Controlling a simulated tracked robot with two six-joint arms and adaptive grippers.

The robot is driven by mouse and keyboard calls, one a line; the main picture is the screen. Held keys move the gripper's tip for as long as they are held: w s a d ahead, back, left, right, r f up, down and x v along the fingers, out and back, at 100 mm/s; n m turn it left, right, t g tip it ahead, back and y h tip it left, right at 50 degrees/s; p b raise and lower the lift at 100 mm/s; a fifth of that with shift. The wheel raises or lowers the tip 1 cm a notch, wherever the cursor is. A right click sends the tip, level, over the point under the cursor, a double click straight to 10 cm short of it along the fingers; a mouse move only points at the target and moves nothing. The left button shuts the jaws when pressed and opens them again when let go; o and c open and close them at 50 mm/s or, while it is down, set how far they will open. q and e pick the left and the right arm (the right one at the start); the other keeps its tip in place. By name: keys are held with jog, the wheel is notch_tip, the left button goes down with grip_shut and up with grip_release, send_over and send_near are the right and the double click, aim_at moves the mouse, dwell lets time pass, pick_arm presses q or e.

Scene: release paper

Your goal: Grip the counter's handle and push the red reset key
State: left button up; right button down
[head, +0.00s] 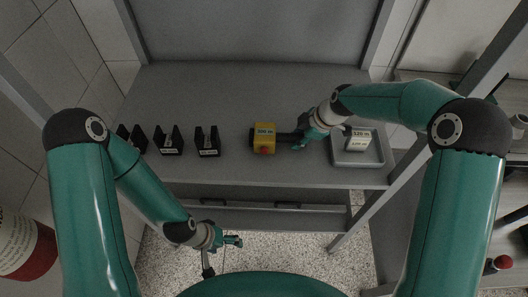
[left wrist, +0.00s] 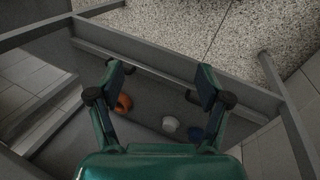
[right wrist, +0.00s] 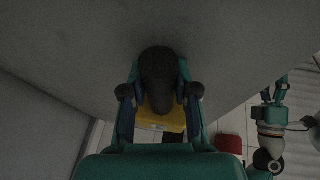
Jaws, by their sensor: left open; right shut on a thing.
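The yellow counter (head: 264,133) stands on the grey table, with a white label on top that seems to read 300 m. Its red reset key (head: 264,151) is on the side facing me. Its dark handle (head: 287,137) points right. My right gripper (head: 301,140) is shut on the handle. In the right wrist view the dark handle (right wrist: 158,75) sits between the fingers, with the yellow body (right wrist: 160,125) behind it. My left gripper (head: 233,241) is open and empty, low in front of the table, apart from the counter. The left wrist view shows its fingers (left wrist: 160,90) spread.
Several black holders (head: 207,143) stand in a row left of the counter. A grey tray (head: 343,163) with a labelled pale block (head: 358,140) is at the right. The tabletop front is mostly clear.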

pick_arm(q)
grip_shut()
dwell(1.4)
